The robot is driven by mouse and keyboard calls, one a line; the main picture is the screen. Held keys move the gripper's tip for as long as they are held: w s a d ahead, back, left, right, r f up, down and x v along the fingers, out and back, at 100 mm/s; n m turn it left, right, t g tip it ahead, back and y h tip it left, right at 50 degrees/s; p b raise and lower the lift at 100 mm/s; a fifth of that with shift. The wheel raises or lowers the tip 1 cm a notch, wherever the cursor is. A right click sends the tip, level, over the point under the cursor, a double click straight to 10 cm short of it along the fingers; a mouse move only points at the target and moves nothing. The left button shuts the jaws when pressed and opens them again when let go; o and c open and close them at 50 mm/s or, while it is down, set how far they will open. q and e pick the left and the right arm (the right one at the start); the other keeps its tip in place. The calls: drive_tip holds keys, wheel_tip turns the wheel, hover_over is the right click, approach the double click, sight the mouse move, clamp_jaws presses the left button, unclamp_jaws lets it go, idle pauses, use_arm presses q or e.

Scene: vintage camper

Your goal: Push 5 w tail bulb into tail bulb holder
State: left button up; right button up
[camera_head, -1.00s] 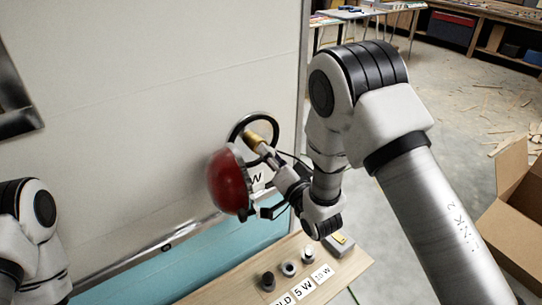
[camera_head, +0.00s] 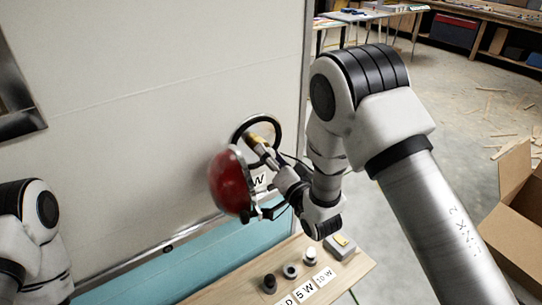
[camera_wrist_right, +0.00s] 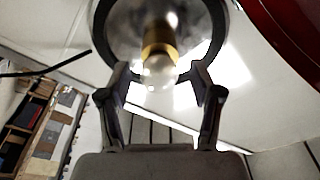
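The tail bulb holder (camera_head: 279,127) is a dark-rimmed round housing on the camper wall; its shiny bowl (camera_wrist_right: 120,25) fills the top of the wrist view. A clear glass bulb (camera_wrist_right: 159,75) with a brass-coloured part (camera_wrist_right: 158,42) behind it points out of the bowl toward my right gripper. I cannot tell how deep it sits. My right gripper (camera_head: 260,147) is at the holder. In the wrist view its fingers (camera_wrist_right: 160,80) are spread on either side of the glass, with gaps visible. My left arm shows at the left edge, but its gripper is out of view.
A red lens (camera_head: 230,182) hangs beside the holder, close to my right gripper. A wooden board (camera_head: 235,291) below carries a black piece (camera_head: 269,283), a grey piece (camera_head: 290,271), a white-topped piece (camera_head: 310,256) and labels, including 5 W (camera_head: 305,292). An open carton (camera_head: 515,215) stands right.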

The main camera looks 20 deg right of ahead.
drive_tip(key=shift+s, duration=0.15)
drive_tip(key=v, duration=1.2)
use_arm(q)
wheel_tip(320, 180, down, 4)
drive_tip(key=b, duration=0.3)
drive_tip(key=shift+r+b, duration=0.15)
drive_tip(key=shift+b, duration=0.2)
use_arm(e)
drive_tip(key=s+d+f+g+h, duration=0.15)
drive_tip(key=s+f+g, duration=0.25)
drive_tip(key=f, duration=0.8)
drive_tip(key=s+d+f+g+h, duration=0.15)
drive_tip(key=s+f+g, duration=0.25)
drive_tip(key=f, duration=0.9)
use_arm(q)
drive_tip(key=shift+f, duration=0.2)
use_arm(e)
drive_tip(key=s+d+f+n+g, duration=0.1)
drive_tip(key=s+f+n+g, duration=0.2)
drive_tip(key=s, duration=0.6)
drive_tip(key=s+d+f+n+g+h, duration=0.1)
drive_tip(key=s+f+n+g, duration=0.2)
drive_tip(key=s+f+g, duration=0.4)
drive_tip(key=s, duration=0.2)
drive_tip(key=shift+s+d+f+g+h, duration=0.3)
drive_tip(key=shift+d, duration=0.05)
